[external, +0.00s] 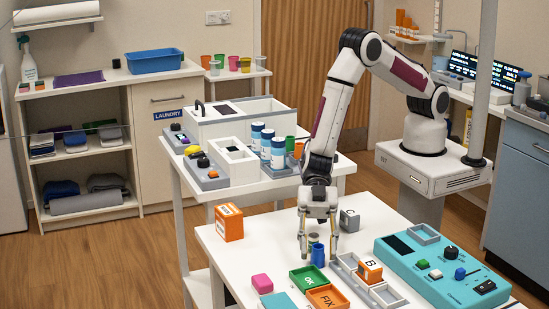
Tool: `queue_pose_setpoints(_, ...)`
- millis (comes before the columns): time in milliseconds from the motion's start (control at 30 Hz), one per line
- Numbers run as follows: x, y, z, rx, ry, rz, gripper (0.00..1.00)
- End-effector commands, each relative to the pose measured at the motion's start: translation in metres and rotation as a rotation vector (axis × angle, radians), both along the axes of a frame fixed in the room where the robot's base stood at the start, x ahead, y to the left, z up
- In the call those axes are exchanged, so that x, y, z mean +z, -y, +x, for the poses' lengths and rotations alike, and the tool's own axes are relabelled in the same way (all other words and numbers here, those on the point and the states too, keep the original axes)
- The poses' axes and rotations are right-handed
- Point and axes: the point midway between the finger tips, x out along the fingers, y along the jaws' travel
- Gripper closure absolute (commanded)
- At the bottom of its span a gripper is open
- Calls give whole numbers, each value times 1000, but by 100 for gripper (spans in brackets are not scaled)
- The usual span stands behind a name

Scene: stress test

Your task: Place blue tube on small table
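A small blue tube (318,256) stands on the white front table (228,262), below my gripper. My gripper (319,248) points straight down, with its fingers apart on the left and right of the tube. Gaps seem to show between the fingers and the tube. A small greenish-grey cylinder (313,238) shows just behind the tube, between the fingers. A small white table (238,74) with several coloured cups stands at the back wall. I cannot tell for sure whether it is the task's small table.
Green (307,279) and orange (327,299) trays and a grey divided tray (347,267) lie close in front of my gripper. An orange box (229,222), a grey block (349,220) and a teal console (440,268) surround it. A white cart (189,169) stands behind.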

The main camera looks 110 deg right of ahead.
Motion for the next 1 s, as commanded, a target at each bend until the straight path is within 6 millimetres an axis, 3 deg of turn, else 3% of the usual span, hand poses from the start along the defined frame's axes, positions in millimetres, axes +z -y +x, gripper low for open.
queue_pose_setpoints(700,37,81,-39,-2,-1,2,63)
queue_pose_setpoints(1000,44,97,-47,0,-1,0,63)
